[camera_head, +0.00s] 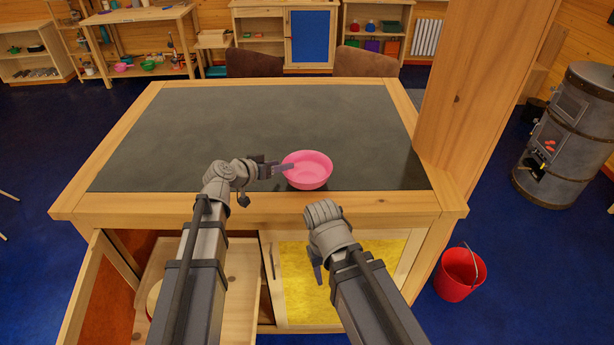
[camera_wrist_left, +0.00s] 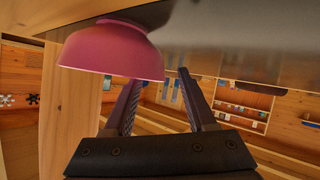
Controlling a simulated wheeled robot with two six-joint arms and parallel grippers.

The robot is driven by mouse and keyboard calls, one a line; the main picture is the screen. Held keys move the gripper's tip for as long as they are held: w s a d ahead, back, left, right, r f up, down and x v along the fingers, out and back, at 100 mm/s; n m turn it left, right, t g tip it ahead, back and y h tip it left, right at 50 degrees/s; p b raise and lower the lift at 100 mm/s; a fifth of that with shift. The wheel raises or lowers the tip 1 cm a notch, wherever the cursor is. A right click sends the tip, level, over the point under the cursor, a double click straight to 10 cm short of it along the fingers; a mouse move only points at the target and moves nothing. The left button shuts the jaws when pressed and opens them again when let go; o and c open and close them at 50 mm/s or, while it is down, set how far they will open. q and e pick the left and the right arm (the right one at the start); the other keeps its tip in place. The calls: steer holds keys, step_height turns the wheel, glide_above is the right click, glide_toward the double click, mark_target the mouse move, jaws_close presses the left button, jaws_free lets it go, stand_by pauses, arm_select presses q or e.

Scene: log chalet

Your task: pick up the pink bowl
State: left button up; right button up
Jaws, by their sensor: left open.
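The pink bowl (camera_head: 308,176) stands upright on the dark table top near its front edge. My left gripper (camera_head: 288,168) is open at the bowl's left rim and holds nothing. The left wrist view looks upside down; the bowl (camera_wrist_left: 110,48) hangs there at upper left. In that view the bowl's edge lies across the gap between the two fingertips of my left gripper (camera_wrist_left: 160,77); whether they touch it is unclear. My right gripper (camera_head: 317,268) points down in front of the table, and its fingers are mostly hidden by its arm.
The table (camera_head: 200,207) has a light wood border and its top is otherwise clear. A wooden post (camera_head: 485,90) rises at its right corner. A door (camera_head: 90,290) stands open below at left. A red bucket (camera_head: 458,277) and a stove (camera_head: 570,135) stand to the right.

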mark_target(296, 163)
arm_select(q)
steer(key=b+x, duration=0.2)
steer(key=x, duration=0.3)
steer(key=shift+d+f, duration=0.1)
steer(key=shift+s, duration=0.1)
steer(key=shift+c, duration=0.5)
jaws_close()
stand_by(0.6)
